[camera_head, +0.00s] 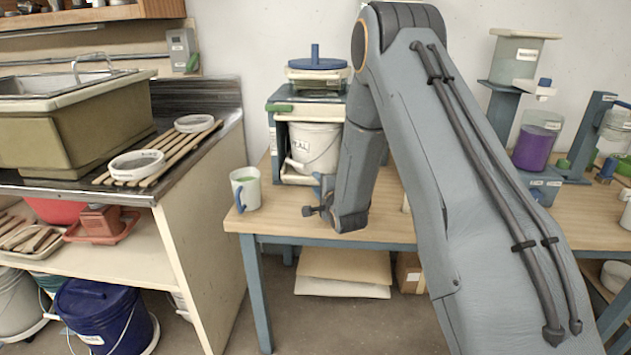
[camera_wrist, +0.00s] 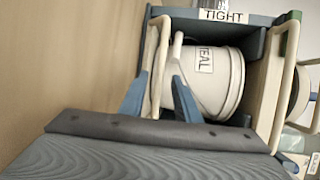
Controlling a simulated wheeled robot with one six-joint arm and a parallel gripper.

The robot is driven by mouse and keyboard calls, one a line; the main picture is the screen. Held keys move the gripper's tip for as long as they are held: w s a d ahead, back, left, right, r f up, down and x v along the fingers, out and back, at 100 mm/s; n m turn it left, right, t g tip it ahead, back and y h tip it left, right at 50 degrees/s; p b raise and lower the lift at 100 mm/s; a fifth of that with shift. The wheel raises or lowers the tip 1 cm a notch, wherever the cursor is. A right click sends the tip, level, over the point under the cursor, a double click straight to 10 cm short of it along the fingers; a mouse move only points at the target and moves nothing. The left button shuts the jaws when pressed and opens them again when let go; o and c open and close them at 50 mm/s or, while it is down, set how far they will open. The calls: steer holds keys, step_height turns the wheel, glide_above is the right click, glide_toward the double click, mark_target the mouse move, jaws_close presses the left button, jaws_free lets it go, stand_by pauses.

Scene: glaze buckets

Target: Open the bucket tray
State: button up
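A white bucket (camera_head: 316,146) sits inside a blue-framed stand (camera_head: 279,150) on the wooden table, and its label reads TEAL in the wrist view (camera_wrist: 222,75). A pale bar (camera_wrist: 160,68), which looks like the tray's handle, is in front of the bucket. My gripper (camera_head: 322,188) is low in front of the stand, at its right side. In the wrist view its two blue fingers (camera_wrist: 158,98) are apart, with the pale bar between them. I cannot tell whether they touch it. The tray's floor is mostly hidden.
A cup with green contents (camera_head: 245,190) stands left of the stand. A blue-lidded container (camera_head: 317,66) is on top of the stand. A sink counter (camera_head: 75,185) is at the left. A purple-filled vessel (camera_head: 533,147) stands on the right, behind my arm.

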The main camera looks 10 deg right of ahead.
steer(key=shift+w+a+f, duration=0.1)
steer(key=shift+w+f, duration=0.05)
steer(key=shift+w, duration=0.5)
steer(key=shift+w+a+f, duration=0.1)
steer(key=shift+w+f, duration=0.05)
steer(key=shift+w, duration=0.5)
jaws_close()
steer(key=shift+s+d, duration=0.1)
steer(key=shift+s, duration=0.05)
